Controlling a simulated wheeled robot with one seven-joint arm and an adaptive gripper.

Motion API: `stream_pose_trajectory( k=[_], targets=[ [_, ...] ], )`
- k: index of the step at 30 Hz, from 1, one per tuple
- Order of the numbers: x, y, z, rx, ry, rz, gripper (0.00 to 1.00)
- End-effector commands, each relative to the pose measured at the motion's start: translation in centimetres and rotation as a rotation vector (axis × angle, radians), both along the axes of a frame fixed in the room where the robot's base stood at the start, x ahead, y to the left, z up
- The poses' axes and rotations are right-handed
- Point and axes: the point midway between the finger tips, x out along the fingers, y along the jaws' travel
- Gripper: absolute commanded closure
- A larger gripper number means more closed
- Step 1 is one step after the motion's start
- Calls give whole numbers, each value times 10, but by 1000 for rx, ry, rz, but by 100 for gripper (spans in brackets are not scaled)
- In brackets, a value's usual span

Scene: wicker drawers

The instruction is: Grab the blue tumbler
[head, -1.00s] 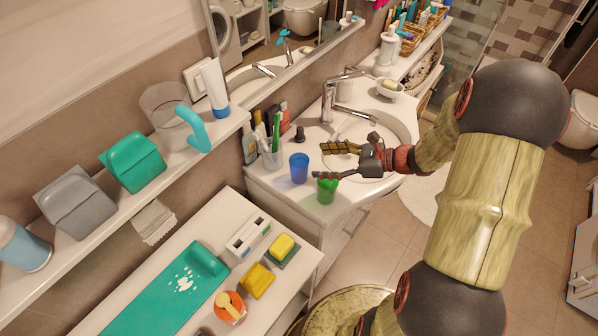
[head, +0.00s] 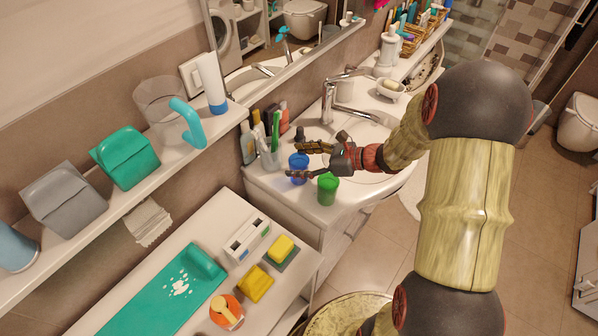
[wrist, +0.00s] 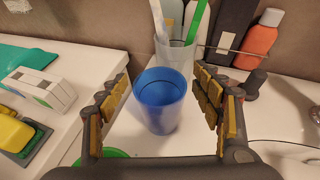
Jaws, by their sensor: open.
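The blue tumbler (head: 298,166) stands upright on the sink counter, partly covered by my gripper in the head view. In the wrist view the blue tumbler (wrist: 160,100) stands between my two spread fingers, apart from both. My gripper (head: 306,160) is open and empty at the tumbler; the wrist view also shows my gripper (wrist: 167,110) with a finger on each side of it. A green cup (head: 327,188) stands on the counter just in front; only its rim (wrist: 105,156) shows at the bottom of the wrist view.
A clear cup with toothbrushes (wrist: 178,54) stands close behind the tumbler. An orange bottle (wrist: 259,40) is at the back right. The faucet (head: 340,100) and sink basin (head: 372,150) lie right of the tumbler. A lower white cabinet top (head: 215,230) holds sponges and a teal mat.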

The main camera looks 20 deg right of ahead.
Motion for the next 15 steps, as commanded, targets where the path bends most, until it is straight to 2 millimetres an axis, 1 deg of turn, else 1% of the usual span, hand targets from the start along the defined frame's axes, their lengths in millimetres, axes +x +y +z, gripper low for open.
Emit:
stream_pose_trajectory(
  k=[2, 15],
  targets=[
    [0, 0, 0, 0, 0, 0, 37],
    [0, 0, 0, 0, 0, 1, 62]
  ],
)
